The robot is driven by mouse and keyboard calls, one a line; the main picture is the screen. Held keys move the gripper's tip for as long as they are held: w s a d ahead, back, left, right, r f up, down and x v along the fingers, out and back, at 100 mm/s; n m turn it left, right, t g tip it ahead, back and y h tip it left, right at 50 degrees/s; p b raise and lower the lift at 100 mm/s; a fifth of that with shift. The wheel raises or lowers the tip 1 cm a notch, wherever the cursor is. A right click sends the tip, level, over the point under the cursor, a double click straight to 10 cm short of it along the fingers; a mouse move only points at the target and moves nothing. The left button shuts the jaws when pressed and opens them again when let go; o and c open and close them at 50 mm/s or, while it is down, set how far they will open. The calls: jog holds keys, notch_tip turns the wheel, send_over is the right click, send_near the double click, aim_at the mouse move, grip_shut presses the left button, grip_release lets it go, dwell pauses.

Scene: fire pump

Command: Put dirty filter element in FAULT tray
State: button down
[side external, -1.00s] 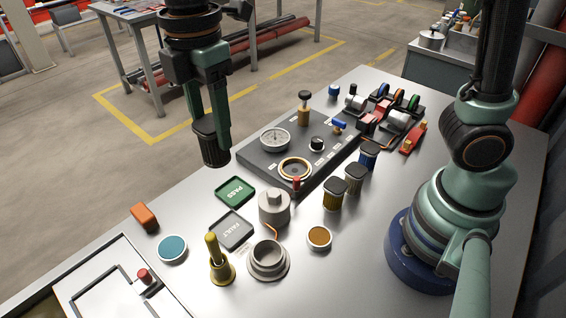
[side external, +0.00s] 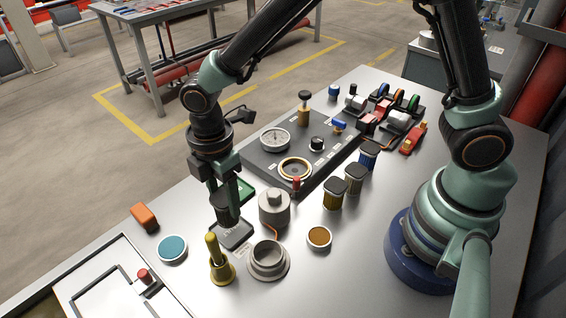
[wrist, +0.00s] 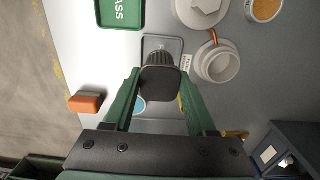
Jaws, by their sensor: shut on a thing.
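My gripper (side external: 228,196) points down over the FAULT tray and is shut on the dirty filter element (side external: 224,212), a dark ribbed cylinder with a square black cap. In the wrist view the filter's cap (wrist: 160,84) sits between the two green fingers. The grey FAULT tray (side external: 239,237) lies under the filter, which hides much of it. The tray also shows behind the filter in the wrist view (wrist: 150,44). The filter is about upright. I cannot tell whether its lower end touches the tray.
The green PASS tray (side external: 246,190) lies just behind. A grey housing cap (side external: 274,208), an open grey bowl (side external: 268,260) and a brass bell-like piece (side external: 220,264) stand close by. Other filters (side external: 334,193) are farther right. An orange block (side external: 145,217) and a teal disc (side external: 173,248) lie left.

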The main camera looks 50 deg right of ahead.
aim_at(224, 201)
jog(key=shift+f, duration=1.65)
jog(key=shift+f, duration=0.2)
jog(key=shift+c, duration=1.1)
grip_release()
jog(key=shift+r, duration=0.1)
notch_tip(224, 201, up, 12)
jog(key=shift+r, duration=0.1)
jog(key=s+d+r+m+t, duration=0.2)
jog(key=d+r+m, duration=0.2)
jog(key=d+m, duration=0.5)
jog(key=s+d+r+m+t, duration=0.3)
jog(key=d+m, duration=0.6)
jog(key=d, duration=0.3)
jog(key=shift+d+r+t, duration=0.25)
jog(key=shift+r+t, duration=0.05)
jog(key=shift+r, duration=0.45)
